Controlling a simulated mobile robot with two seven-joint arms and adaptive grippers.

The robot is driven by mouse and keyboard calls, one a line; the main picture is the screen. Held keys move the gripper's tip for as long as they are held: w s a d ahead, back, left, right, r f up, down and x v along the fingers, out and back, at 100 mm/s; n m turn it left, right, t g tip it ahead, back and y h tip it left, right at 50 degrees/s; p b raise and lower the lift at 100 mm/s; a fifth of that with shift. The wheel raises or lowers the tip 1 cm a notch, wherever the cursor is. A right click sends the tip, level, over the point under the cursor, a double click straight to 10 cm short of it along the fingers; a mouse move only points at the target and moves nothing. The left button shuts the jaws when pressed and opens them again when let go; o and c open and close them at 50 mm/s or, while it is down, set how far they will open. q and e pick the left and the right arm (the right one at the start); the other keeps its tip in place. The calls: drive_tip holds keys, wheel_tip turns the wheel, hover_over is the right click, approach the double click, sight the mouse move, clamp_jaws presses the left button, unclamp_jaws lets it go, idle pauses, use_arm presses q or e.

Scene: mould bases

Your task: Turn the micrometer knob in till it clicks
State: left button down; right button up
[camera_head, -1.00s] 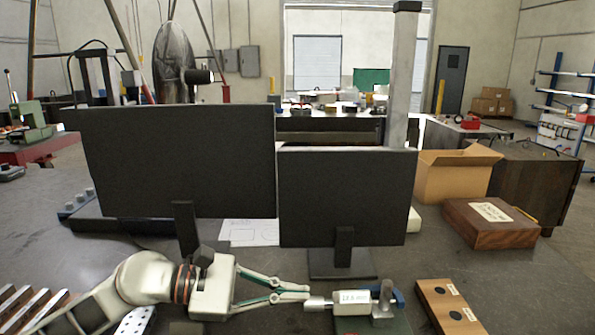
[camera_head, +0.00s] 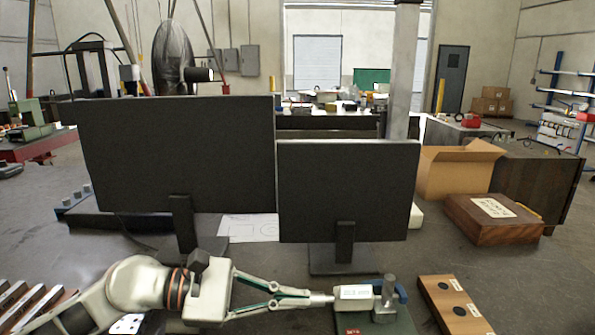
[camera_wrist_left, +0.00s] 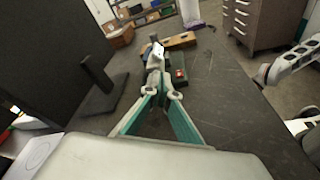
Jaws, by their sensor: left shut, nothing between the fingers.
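The micrometer (camera_head: 355,293) lies level in a stand on a green base (camera_head: 390,324), near the front of the bench. Its pale body carries a small readout, too small to read now. Its knob (camera_head: 321,299) points left, towards my left gripper (camera_head: 306,298). The left gripper's slim green-and-grey fingers are shut with nothing held, their tips right at the knob's end. I cannot tell whether they touch it. In the left wrist view the fingertips (camera_wrist_left: 160,91) meet in front of the micrometer (camera_wrist_left: 155,60) and partly hide the knob. My right gripper does not show.
Two dark monitors (camera_head: 180,155) (camera_head: 347,190) stand behind the left arm. A wooden block with dark round spots (camera_head: 455,305) lies right of the micrometer. A wooden box (camera_head: 493,218) and an open carton (camera_head: 460,170) are farther right.

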use_arm(q)
drive_tip(key=shift+s+f, duration=0.15)
drive_tip(key=shift+f, duration=0.15)
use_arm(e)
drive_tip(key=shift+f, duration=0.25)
use_arm(q)
drive_tip(key=shift+r, duration=0.15)
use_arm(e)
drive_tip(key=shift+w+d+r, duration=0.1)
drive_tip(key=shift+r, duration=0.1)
